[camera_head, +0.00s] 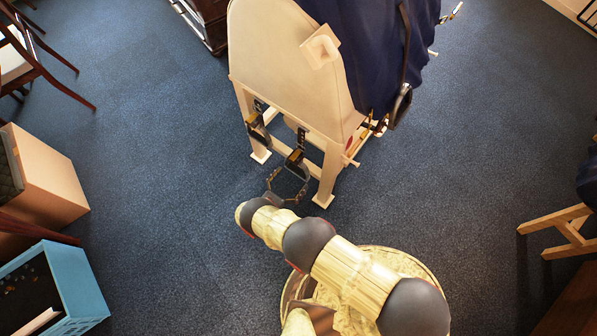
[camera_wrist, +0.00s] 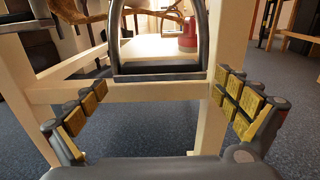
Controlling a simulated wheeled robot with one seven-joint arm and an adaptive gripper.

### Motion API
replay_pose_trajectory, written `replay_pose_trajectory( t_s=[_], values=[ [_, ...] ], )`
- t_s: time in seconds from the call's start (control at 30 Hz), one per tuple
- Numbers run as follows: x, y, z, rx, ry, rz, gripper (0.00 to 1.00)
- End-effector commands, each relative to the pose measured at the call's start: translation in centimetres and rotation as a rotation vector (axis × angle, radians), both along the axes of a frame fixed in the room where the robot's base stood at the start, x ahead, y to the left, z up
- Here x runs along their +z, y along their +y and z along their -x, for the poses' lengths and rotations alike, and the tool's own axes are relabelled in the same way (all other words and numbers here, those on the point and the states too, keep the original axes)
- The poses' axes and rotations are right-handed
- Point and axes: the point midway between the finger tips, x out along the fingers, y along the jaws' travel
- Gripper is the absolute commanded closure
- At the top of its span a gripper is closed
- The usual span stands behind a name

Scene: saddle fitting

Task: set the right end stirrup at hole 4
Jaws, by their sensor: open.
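The right end stirrup (camera_head: 297,160) hangs at the near end of the cream saddle stand, beside the near right leg. In the wrist view this dark stirrup (camera_wrist: 160,76) hangs upright, its bottom bar centred between my finger pads. A small black strap piece (camera_head: 302,137) shows above it; its holes are too small to tell. My gripper (camera_head: 288,174) is open just in front of and below this stirrup. In the wrist view my gripper (camera_wrist: 158,86) has its yellow pads well apart, with no visible contact. Another stirrup (camera_head: 258,125) hangs by the near left leg.
The stand's near right leg (camera_wrist: 211,100) and crossbar (camera_wrist: 140,94) are close behind the stirrup. A navy cloth (camera_head: 370,40) covers the stand's far part. A blue crate (camera_head: 85,280) and cardboard box (camera_head: 55,180) stand left. The carpet (camera_head: 160,170) between is clear.

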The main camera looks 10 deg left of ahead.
Motion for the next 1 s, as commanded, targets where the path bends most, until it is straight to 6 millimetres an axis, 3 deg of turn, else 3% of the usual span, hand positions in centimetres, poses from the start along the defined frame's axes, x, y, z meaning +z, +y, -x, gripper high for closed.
replay_pose_trajectory(
  t_s=[0.3,0.63,1.0],
  values=[
    [-0.1,-1.5,-3.2,-0.002,0.001,0.0,0.0],
    [0.0,-1.6,-3.5,-0.001,0.0,-0.001,0.01],
    [0.0,-1.6,-3.5,-0.001,0.0,-0.001,0.22]
  ],
)
